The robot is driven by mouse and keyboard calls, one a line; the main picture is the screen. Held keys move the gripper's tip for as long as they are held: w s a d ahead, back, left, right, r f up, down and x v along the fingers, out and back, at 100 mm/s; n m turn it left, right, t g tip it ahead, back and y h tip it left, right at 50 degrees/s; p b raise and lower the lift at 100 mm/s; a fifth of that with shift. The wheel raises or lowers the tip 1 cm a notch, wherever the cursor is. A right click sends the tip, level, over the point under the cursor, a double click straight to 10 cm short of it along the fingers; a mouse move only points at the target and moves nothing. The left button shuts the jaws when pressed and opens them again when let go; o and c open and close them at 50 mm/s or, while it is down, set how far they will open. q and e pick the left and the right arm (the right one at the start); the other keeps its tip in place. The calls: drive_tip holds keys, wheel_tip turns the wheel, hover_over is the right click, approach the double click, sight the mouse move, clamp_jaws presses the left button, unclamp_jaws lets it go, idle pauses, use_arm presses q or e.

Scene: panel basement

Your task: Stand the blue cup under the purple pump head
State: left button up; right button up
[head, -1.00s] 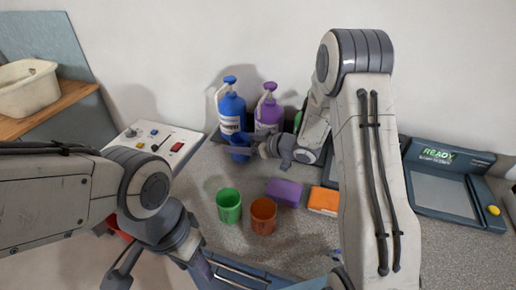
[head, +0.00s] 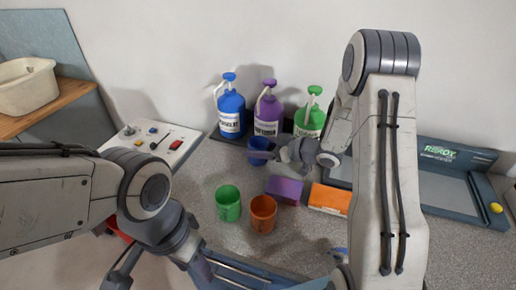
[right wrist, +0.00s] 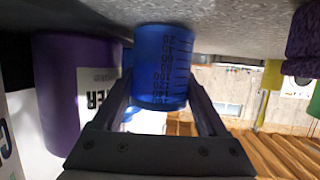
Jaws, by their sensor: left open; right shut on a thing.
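The purple pump bottle (head: 268,112) stands between a blue and a green one against the wall, its pump head (head: 269,84) on top with a spout curving down to the left. My right gripper (head: 272,154) is shut on the blue cup (head: 258,158), in front of the purple bottle and below its spout side. In the right wrist view the cup (right wrist: 162,65) sits between the fingers, close to the counter, beside the purple bottle (right wrist: 62,95). I cannot tell whether it touches the counter. My left gripper (head: 160,272) is open at the bottom left, partly cut off, away from the cup.
The blue bottle (head: 231,112) and green bottle (head: 309,120) flank the purple one on a dark tray. A control panel (head: 160,140) is at left.

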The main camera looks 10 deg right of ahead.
drive_tip(key=o, duration=1.3)
drive_tip(key=shift+f, duration=0.1)
drive_tip(key=shift+d+r, duration=0.15)
drive_tip(key=shift+r, duration=0.1)
drive_tip(key=v, duration=1.1)
drive_tip(key=shift+s+d, duration=0.2)
drive_tip(key=shift+s, duration=0.1)
drive_tip(key=shift+s, duration=0.1)
